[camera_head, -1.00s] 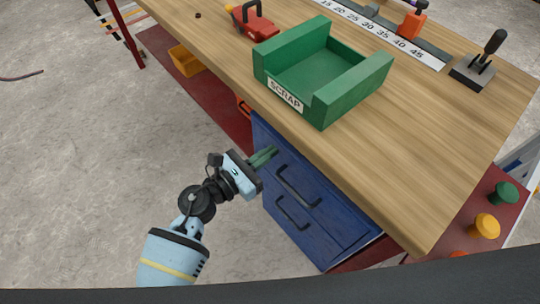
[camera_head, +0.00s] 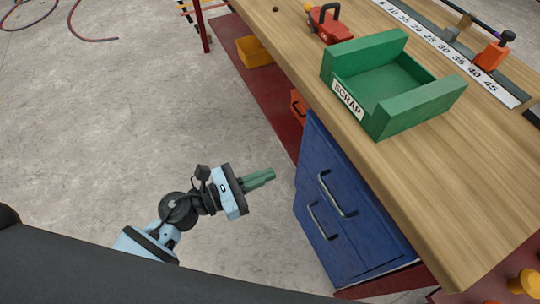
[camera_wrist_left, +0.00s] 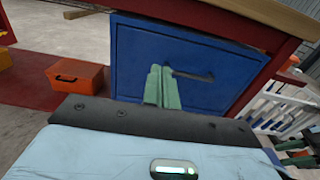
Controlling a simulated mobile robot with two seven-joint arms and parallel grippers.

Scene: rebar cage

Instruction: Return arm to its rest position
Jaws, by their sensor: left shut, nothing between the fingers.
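My left gripper (camera_head: 272,175) is shut and empty, its two green fingers together. In the head view it hangs over the concrete floor, left of the blue drawer cabinet (camera_head: 325,160) under the workbench, with a gap between them. In the left wrist view the fingers (camera_wrist_left: 161,72) point toward the front of the blue cabinet (camera_wrist_left: 205,85), overlapping part of its upper drawer and handle. My right gripper is not in view.
The wooden workbench (camera_head: 440,185) carries a green SCRAP tray (camera_head: 388,124), a red tool (camera_head: 328,25) and a ruler strip. A yellow bin (camera_head: 255,50) and an orange box (camera_wrist_left: 78,78) sit on the red lower shelf.

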